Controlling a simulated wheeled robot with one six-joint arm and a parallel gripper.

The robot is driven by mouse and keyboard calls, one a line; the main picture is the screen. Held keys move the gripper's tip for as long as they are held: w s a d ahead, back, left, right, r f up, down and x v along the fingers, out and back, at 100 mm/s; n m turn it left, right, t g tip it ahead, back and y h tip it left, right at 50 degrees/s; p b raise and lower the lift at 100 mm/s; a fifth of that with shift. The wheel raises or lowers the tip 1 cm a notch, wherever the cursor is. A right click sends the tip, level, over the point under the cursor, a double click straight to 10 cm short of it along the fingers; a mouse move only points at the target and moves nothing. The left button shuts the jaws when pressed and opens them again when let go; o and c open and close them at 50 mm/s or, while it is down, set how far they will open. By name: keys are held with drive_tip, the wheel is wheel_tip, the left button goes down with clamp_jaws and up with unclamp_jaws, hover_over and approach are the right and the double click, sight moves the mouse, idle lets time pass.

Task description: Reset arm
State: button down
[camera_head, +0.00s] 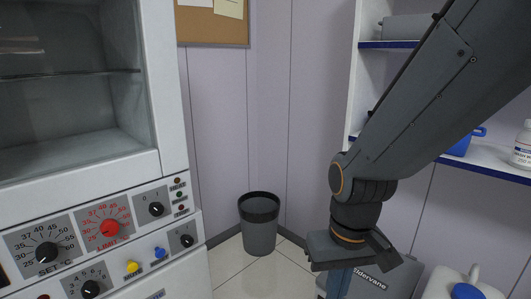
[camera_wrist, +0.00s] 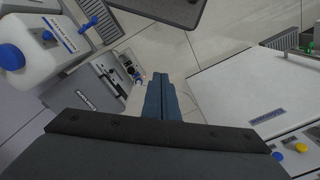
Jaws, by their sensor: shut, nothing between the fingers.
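My dark grey arm comes in from the upper right in the camera_head view and bends down at the elbow. My gripper (camera_head: 338,290) points downward at the bottom of that view, its tips cut off by the frame edge. In the camera_wrist view the two blue-grey fingers of my gripper (camera_wrist: 160,78) lie side by side, shut, with nothing held. A grey box labelled Eldervane (camera_head: 398,284) stands behind the gripper and is partly hidden by it.
A white incubator (camera_head: 170,215) with dials fills the left. A dark bin (camera_head: 259,238) stands in the corner. Shelves (camera_head: 487,158) at right hold a white bottle (camera_head: 523,148) and a blue item (camera_head: 460,145). A white jug (camera_wrist: 40,55) with a blue cap stands beside the box.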

drive_tip(key=s+d+r+m+p, duration=0.1)
drive_tip(key=s+d+r+p, duration=0.1)
drive_tip(key=d+r+p, duration=0.4)
drive_tip(key=r+p, duration=0.1)
drive_tip(key=p, duration=0.2)
drive_tip(key=shift+d+r+m, duration=0.15)
drive_tip(key=shift+r+m, duration=0.15)
